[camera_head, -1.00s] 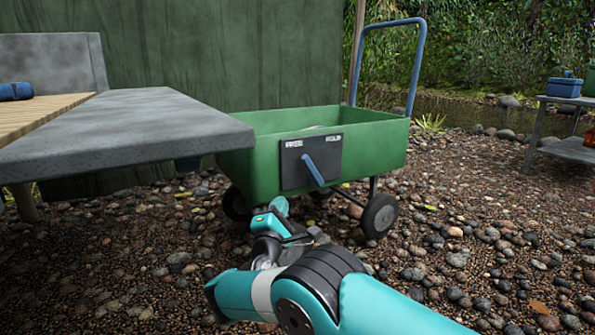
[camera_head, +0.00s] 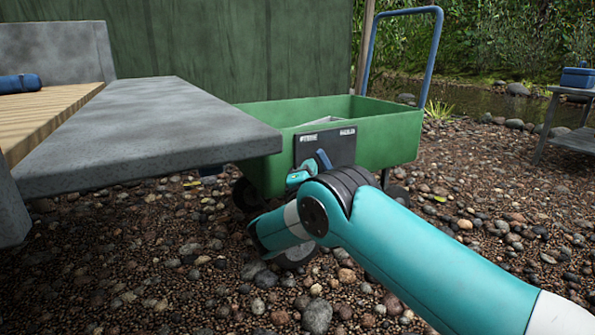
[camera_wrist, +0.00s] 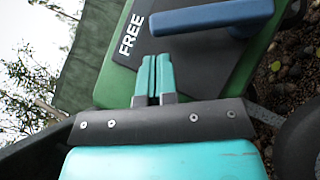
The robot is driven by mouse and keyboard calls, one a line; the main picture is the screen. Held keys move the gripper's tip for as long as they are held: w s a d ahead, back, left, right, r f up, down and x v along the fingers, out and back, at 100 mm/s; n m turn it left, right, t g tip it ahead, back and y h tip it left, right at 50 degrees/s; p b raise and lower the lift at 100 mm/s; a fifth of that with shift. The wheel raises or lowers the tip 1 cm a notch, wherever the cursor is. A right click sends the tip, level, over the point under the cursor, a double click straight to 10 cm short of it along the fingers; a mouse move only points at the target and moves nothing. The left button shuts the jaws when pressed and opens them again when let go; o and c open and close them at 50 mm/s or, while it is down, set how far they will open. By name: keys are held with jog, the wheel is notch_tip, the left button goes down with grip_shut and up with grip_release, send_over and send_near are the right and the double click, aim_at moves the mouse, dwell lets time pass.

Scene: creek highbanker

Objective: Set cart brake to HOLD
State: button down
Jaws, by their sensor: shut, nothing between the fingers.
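The green cart (camera_head: 391,137) stands on the gravel beyond the bench. Its black brake plate (camera_head: 341,146) carries a white label at each upper corner; the wrist view shows FREE (camera_wrist: 131,33). The blue brake lever (camera_head: 324,160) slants down to the right on the plate, its lower part hidden behind my arm. In the wrist view the lever (camera_wrist: 212,17) crosses the plate just beyond my fingertips. My gripper (camera_wrist: 153,60) is shut and empty, in front of the plate, with a small visible gap to the lever.
A grey bench (camera_head: 150,125) juts in at left, close to the cart's left end. The cart's blue handle (camera_head: 436,60) rises at the back. A grey side table (camera_head: 575,139) stands at far right. Pebbly gravel (camera_head: 480,205) is open to the right.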

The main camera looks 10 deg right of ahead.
jog(key=shift+w+d+r+p, duration=0.25)
jog(key=shift+d+r+p, duration=0.05)
jog(key=shift+d+r, duration=0.35)
